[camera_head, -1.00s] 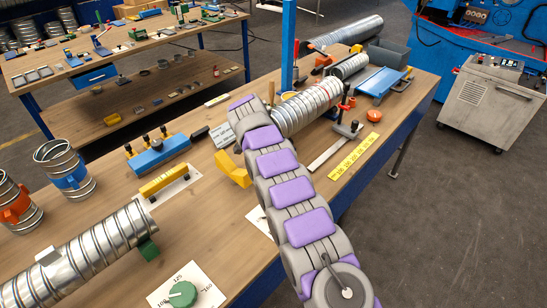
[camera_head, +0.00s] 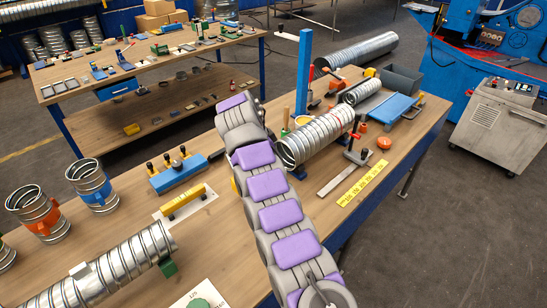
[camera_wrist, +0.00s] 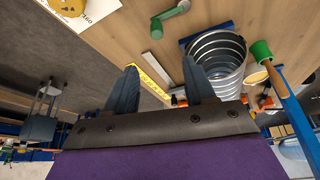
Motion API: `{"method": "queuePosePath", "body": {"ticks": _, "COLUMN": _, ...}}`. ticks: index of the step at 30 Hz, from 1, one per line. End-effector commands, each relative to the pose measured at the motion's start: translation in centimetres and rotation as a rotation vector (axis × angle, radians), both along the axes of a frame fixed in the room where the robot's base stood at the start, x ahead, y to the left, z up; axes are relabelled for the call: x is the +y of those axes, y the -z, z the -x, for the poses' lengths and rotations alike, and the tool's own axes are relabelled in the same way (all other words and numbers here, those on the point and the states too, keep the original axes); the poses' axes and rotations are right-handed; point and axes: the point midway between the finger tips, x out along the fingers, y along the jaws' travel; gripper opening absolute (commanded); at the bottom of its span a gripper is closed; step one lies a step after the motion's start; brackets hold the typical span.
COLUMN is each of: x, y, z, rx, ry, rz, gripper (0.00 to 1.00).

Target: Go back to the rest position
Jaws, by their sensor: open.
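My arm reaches over the workbench (camera_head: 215,210) in the head view. My gripper shows in the wrist view (camera_wrist: 160,82) with its two dark fingers apart and nothing between them. In the head view its fingers are hidden behind the arm's end link. A ribbed silver spiral duct (camera_head: 318,135) lies on the bench just right of the arm's end. Its open end also shows in the wrist view (camera_wrist: 218,60), beyond and beside the right finger, and I cannot tell the distance between them.
A blue post (camera_head: 304,70) stands behind the duct. A clamp (camera_head: 355,150) and a yellow ruler (camera_head: 363,183) lie right of it. Another spiral duct (camera_head: 100,275) and banded duct pieces (camera_head: 92,185) occupy the bench's left. A grey cabinet (camera_head: 495,120) stands right, across open floor.

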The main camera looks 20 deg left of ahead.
Motion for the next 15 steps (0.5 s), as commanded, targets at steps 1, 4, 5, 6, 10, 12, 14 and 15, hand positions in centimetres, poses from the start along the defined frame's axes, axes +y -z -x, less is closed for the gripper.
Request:
{"method": "queuePosePath", "body": {"ticks": 1, "x": 0.15, "y": -0.57, "z": 0.13, "rx": 0.0, "ry": -0.001, "rz": 0.0, "gripper": 0.54}}
{"method": "queuePosePath", "body": {"ticks": 4, "x": 0.31, "y": -0.89, "z": 0.29, "rx": 0.0, "ry": -0.001, "rz": 0.0, "gripper": 0.54}}
{"method": "queuePosePath", "body": {"ticks": 5, "x": 0.34, "y": -0.93, "z": 0.32, "rx": 0.0, "ry": -0.001, "rz": 0.0, "gripper": 0.54}}
{"method": "queuePosePath", "body": {"ticks": 6, "x": 0.36, "y": -0.99, "z": 0.34, "rx": 0.0, "ry": -0.001, "rz": 0.0, "gripper": 0.54}}
{"method": "queuePosePath", "body": {"ticks": 10, "x": 0.39, "y": -0.99, "z": 0.37, "rx": -0.001, "ry": -0.001, "rz": 0.001, "gripper": 0.54}}
{"method": "queuePosePath", "body": {"ticks": 12, "x": 0.39, "y": -0.96, "z": 0.37, "rx": -0.001, "ry": 0.0, "rz": 0.001, "gripper": 0.54}}
{"method": "queuePosePath", "body": {"ticks": 14, "x": 0.39, "y": -0.96, "z": 0.37, "rx": -0.001, "ry": 0.0, "rz": 0.001, "gripper": 0.54}}
{"method": "queuePosePath", "body": {"ticks": 15, "x": 0.38, "y": -0.97, "z": 0.36, "rx": -0.001, "ry": 0.0, "rz": 0.001, "gripper": 0.54}}
